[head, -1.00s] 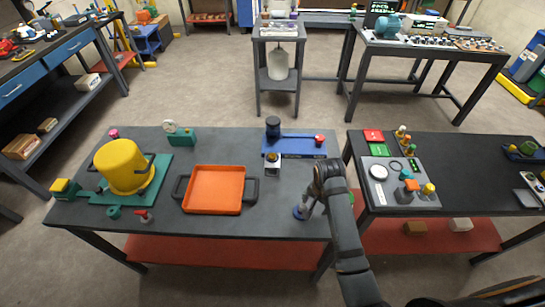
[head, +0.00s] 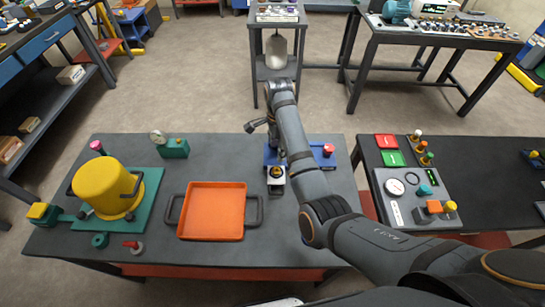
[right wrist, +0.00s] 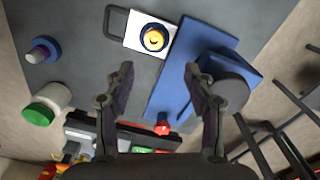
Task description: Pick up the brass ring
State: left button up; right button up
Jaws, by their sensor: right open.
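The brass ring (right wrist: 154,38) shows in the right wrist view as a yellow ring inside a dark round seat on a white block (right wrist: 131,31). In the head view the white block (head: 276,180) stands on the middle table, right of the orange tray and beside my right arm; the ring is too small there to make out well. My right gripper (head: 250,127) is above the table's far edge. In the right wrist view its fingers (right wrist: 160,70) are apart with nothing held between them, and the ring lies beyond the fingertips. My left gripper is not in view.
A blue base (right wrist: 182,75) with a black cylinder (right wrist: 228,92) and red knob (right wrist: 162,128) stands beside the white block. The orange tray (head: 213,236) and yellow pot (head: 104,188) are farther left. A blue-collared piece (right wrist: 43,50) is on the table.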

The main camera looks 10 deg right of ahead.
aim_at(277, 167)
jog(key=shift+s+f+p, duration=0.3)
jog(key=shift+s+f, duration=0.05)
jog(key=shift+f, duration=0.3)
notch_tip(277, 167, down, 3)
jog(key=shift+w+r, duration=0.15)
jog(key=shift+r, duration=0.05)
jog(key=shift+f, duration=0.25)
jog(key=shift+s+f+p, duration=0.2)
jog(key=shift+f+p, duration=0.15)
jog(key=shift+p, duration=0.15)
jog(key=f, duration=0.4)
jog(key=shift+s+a+p, duration=0.2)
jog(key=shift+s+p, duration=0.1)
jog(key=shift+p, duration=0.1)
jog(key=shift+f, duration=0.25)
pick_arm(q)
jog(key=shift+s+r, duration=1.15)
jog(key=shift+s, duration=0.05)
pick_arm(e)
grip_shut()
